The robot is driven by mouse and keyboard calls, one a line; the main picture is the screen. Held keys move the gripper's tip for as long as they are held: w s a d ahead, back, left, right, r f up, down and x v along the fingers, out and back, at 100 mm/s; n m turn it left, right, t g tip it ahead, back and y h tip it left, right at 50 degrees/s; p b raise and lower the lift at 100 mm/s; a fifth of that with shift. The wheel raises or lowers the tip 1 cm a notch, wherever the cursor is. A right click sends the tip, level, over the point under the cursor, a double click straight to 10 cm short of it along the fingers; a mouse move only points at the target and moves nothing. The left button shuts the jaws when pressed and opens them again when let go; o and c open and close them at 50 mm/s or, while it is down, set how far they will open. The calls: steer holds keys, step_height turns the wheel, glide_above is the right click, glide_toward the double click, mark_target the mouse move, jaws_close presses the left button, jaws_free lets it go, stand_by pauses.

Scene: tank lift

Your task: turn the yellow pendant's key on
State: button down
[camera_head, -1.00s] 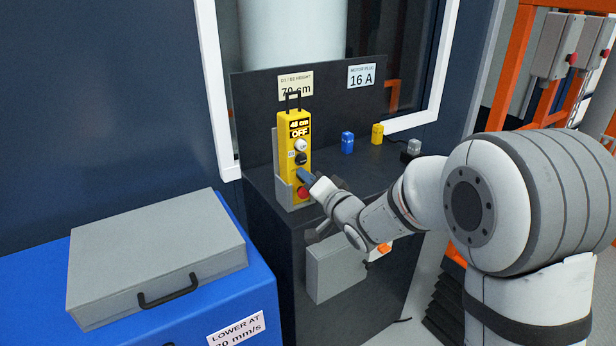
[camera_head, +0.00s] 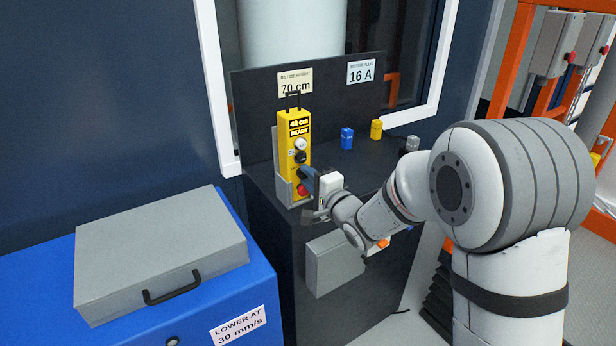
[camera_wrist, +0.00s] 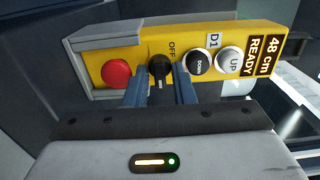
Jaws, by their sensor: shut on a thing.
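The yellow pendant (camera_head: 294,135) stands upright in a grey holder on the dark cabinet; its display reads "48 cm" and "READY". In the wrist view the pendant (camera_wrist: 190,38) lies across the top of the picture. Its black key (camera_wrist: 160,70) is next to an "OFF" label, between the red button (camera_wrist: 116,73) and the black DOWN button (camera_wrist: 199,62). My gripper (camera_wrist: 160,92) is shut on the key, a blue finger on each side. In the head view my gripper (camera_head: 309,178) reaches the pendant's lower part from the right and hides the key.
A blue block (camera_head: 346,138), a yellow block (camera_head: 376,129) and a grey plug (camera_head: 411,144) stand on the dark cabinet top to the right. A grey case (camera_head: 160,255) lies on the blue box at left. A "70 cm" sign (camera_head: 295,84) is behind the pendant.

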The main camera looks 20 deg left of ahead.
stand_by(0.4)
steer(key=c, duration=1.5)
jaws_free()
steer(key=v, duration=0.7)
steer(key=shift+s+d, duration=0.2)
steer(key=shift+d, duration=0.1)
